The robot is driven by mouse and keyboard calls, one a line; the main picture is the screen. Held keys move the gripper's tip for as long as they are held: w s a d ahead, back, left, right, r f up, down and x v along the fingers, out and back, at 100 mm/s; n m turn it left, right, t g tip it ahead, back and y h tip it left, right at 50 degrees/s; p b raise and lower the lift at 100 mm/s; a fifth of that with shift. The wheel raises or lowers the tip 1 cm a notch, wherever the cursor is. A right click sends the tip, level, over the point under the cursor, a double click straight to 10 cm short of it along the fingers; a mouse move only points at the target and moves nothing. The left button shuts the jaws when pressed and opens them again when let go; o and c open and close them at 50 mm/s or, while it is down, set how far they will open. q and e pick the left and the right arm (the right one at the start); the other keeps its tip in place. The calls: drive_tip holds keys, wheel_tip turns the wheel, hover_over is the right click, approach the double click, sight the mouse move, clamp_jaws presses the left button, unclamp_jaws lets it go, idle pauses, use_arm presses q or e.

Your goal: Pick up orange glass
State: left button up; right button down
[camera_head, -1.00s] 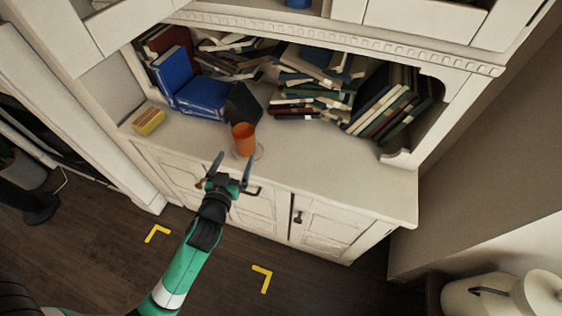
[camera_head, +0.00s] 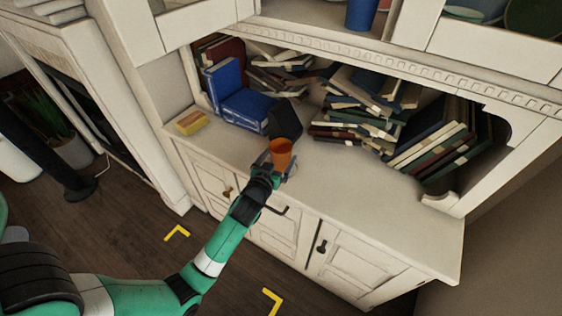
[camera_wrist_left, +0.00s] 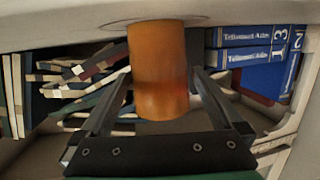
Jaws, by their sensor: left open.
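The orange glass (camera_head: 280,153) stands on the cabinet's white countertop in the head view, near the front edge. In the left wrist view the orange glass (camera_wrist_left: 159,70) appears upside down in the picture, between the two fingers. My left gripper (camera_head: 277,167) is open, with its fingers on either side of the glass. In the left wrist view the left gripper (camera_wrist_left: 157,98) shows gaps between both fingers and the glass, so it does not grip it. The glass's lower part is partly hidden by the gripper in the head view. My right gripper is not in view.
A yellow box (camera_head: 191,122) lies to the left. Several piled books (camera_head: 360,112) fill the shelf to the right. The countertop (camera_head: 370,190) right of the glass is clear.

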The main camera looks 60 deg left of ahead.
sight(280, 145)
use_arm(q)
drive_tip(key=shift+x, duration=1.05)
drive_tip(key=shift+s+d, duration=0.1)
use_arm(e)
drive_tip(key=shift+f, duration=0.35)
use_arm(q)
drive_tip(key=c, duration=1.3)
drive_tip(key=shift+c, duration=0.2)
drive_tip(key=shift+r, duration=0.1)
